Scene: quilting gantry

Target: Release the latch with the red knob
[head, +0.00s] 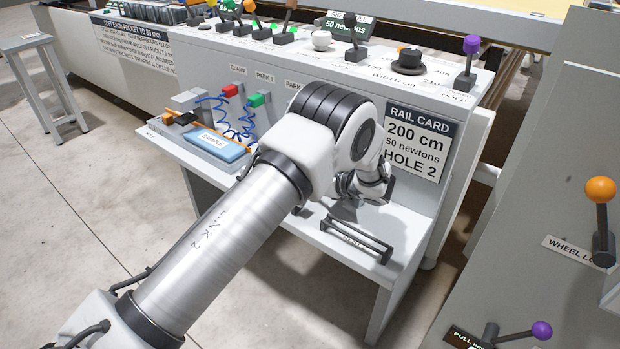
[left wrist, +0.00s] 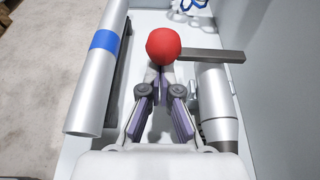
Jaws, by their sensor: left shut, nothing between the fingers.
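In the left wrist view a round red knob (left wrist: 163,46) sits straight ahead of my left gripper (left wrist: 160,74). A dark flat bar (left wrist: 212,56) runs right from beside the knob. My left gripper is shut and empty, with its fingertips close to the knob's near side. I cannot tell whether they touch it. In the head view my left arm crosses the middle and its bulky joint covers part of the shelf. The latch's red knob cannot be made out there. My right gripper is in neither view.
In the wrist view a pale tube with a blue band (left wrist: 103,41) lies left, and a grey cylinder (left wrist: 216,92) right. On the shelf are a black rest (head: 357,240) and a blue sample pad (head: 218,146). A rail card (head: 417,142) stands behind; levers line the console (head: 300,52).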

